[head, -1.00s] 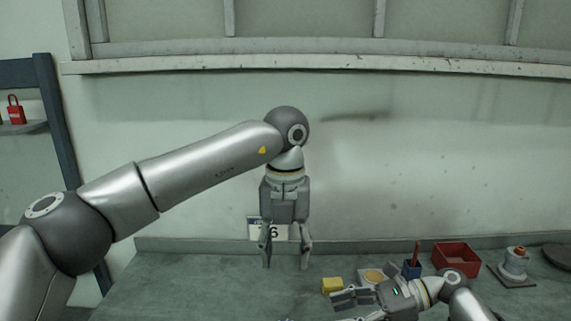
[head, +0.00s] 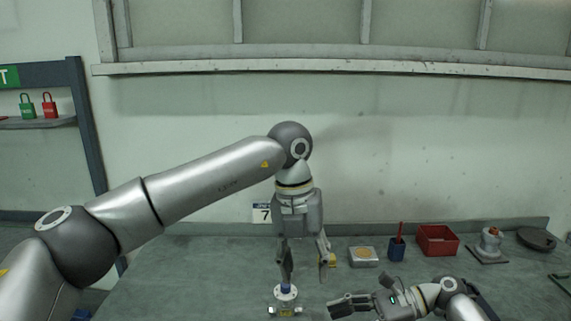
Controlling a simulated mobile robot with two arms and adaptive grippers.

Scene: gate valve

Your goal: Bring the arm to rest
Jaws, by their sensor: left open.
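My left gripper (head: 306,262) hangs from the wrist of my left arm, pointing down, in the middle of the head view. Its two fingers are apart with nothing held between them.
The grey bench (head: 200,265) is clear at the left. Toward the back right are a yellow block (head: 333,260), a tray with a tan disc (head: 363,256), a blue cup (head: 396,250), a red bin (head: 437,240), a grey fitting (head: 490,244) and a dark disc (head: 537,238).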

